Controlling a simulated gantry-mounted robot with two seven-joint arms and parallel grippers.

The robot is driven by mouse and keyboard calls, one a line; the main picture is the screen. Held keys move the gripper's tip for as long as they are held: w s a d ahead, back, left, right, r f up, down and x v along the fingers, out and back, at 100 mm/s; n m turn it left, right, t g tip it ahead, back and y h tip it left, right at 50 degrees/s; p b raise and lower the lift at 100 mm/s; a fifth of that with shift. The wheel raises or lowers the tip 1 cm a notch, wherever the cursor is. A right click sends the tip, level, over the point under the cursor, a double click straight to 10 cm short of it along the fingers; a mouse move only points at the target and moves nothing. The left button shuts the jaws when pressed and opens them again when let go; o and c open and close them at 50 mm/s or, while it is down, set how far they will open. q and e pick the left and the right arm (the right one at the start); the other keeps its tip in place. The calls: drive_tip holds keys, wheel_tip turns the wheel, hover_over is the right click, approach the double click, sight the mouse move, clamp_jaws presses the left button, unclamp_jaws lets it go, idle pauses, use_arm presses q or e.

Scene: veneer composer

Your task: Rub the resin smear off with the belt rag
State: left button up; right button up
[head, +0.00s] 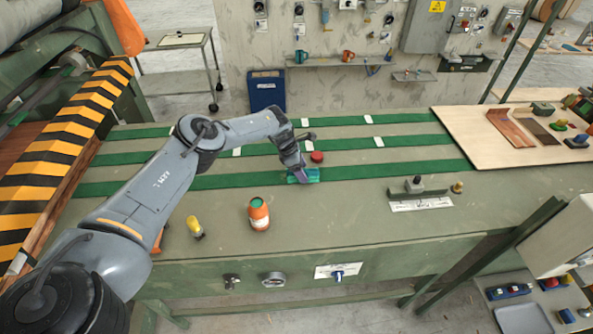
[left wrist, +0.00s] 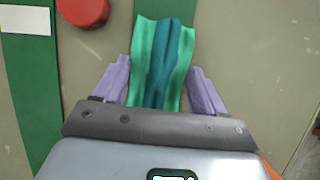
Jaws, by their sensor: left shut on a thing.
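The belt rag (head: 311,175) is a green and teal folded cloth at the middle of the bench, by the front green belt strip. My left gripper (head: 300,177) points down on it. In the left wrist view the rag (left wrist: 163,50) lies between the two purple fingers of my left gripper (left wrist: 160,85), which is shut on it. I cannot tell whether the rag touches the surface. No resin smear can be made out; any patch under the rag is hidden. My right gripper is not in view.
A round red piece (head: 316,157) sits just behind the rag and also shows in the left wrist view (left wrist: 83,10). An orange-topped jar (head: 259,215) and a yellow-topped item (head: 195,228) stand nearer the front. A plywood board (head: 480,150) with tools lies at right.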

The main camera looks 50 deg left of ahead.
sight(289, 174)
use_arm(q)
drive_tip(key=shift+s+a+p, duration=0.2)
drive_tip(key=shift+s+p, duration=0.05)
drive_tip(key=shift+p, duration=0.25)
drive_tip(key=shift+s+a+r+p, duration=0.15)
drive_tip(key=shift+s+a+p, duration=0.35)
drive_tip(key=shift+s+p, duration=0.3)
drive_tip(key=shift+s+a+f+p, duration=0.1)
drive_tip(key=shift+s+a+p, duration=0.35)
drive_tip(key=shift+s, duration=0.2)
drive_tip(key=shift+s+a+f+p, duration=0.1)
drive_tip(key=shift+s+a+p, duration=0.3)
drive_tip(key=shift+s, duration=0.25)
drive_tip(key=shift+s+a+p, duration=0.3)
drive_tip(key=shift+s+p, duration=0.15)
drive_tip(key=shift+s, duration=0.15)
drive_tip(key=shift+s+a+f, duration=0.1)
drive_tip(key=shift+s+a, duration=0.25)
drive_tip(key=shift+s, duration=0.2)
drive_tip(key=shift+p, duration=0.3)
